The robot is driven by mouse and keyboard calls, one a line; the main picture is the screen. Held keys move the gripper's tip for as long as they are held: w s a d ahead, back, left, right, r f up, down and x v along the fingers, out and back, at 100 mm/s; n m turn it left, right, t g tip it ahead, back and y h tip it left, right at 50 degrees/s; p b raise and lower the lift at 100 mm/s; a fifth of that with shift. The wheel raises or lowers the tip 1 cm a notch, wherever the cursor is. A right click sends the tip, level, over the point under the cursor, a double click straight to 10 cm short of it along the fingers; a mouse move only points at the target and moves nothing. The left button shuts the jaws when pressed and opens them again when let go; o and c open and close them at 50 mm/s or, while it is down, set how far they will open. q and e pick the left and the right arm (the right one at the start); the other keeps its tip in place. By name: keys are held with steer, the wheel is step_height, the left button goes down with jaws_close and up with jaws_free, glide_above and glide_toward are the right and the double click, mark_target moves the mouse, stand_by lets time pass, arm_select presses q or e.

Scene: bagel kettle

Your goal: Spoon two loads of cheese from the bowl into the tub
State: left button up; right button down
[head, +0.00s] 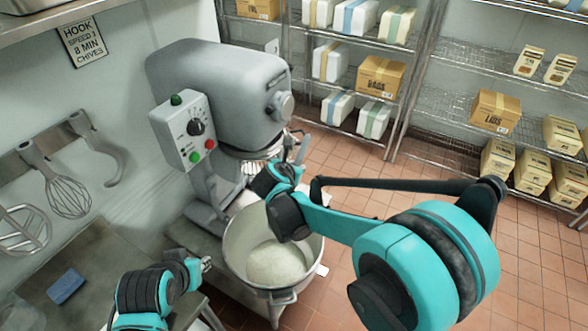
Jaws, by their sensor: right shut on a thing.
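A large metal bowl (236,262) stands under the grey mixer. A pale white rounded mass (276,264), which looks like the cheese, lies in its bottom. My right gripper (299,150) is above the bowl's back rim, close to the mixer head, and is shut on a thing. Its own wrist and the small size hide what that thing is. My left gripper (207,264) is low in the picture, just left of the bowl and apart from it. Its fingers are too small to read. I cannot make out a spoon or a tub.
The grey mixer (215,95) stands behind the bowl, with a control box (182,132) on its side. A metal table (100,255) with a blue sponge (66,286) is at left. A whisk (66,195) hangs on the wall. Wire shelves (450,110) stand behind open tiled floor.

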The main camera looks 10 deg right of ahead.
steer(key=w+d+f+g+y+p, duration=0.2)
steer(key=w+d+f+g+y, duration=0.2)
steer(key=w+d, duration=0.4)
steer(key=shift+w+f+m+g, duration=0.4)
steer(key=shift+w+f+g, duration=0.3)
steer(key=shift+w+g, duration=0.3)
steer(key=shift+s+r, duration=0.1)
steer(key=shift+s, duration=0.05)
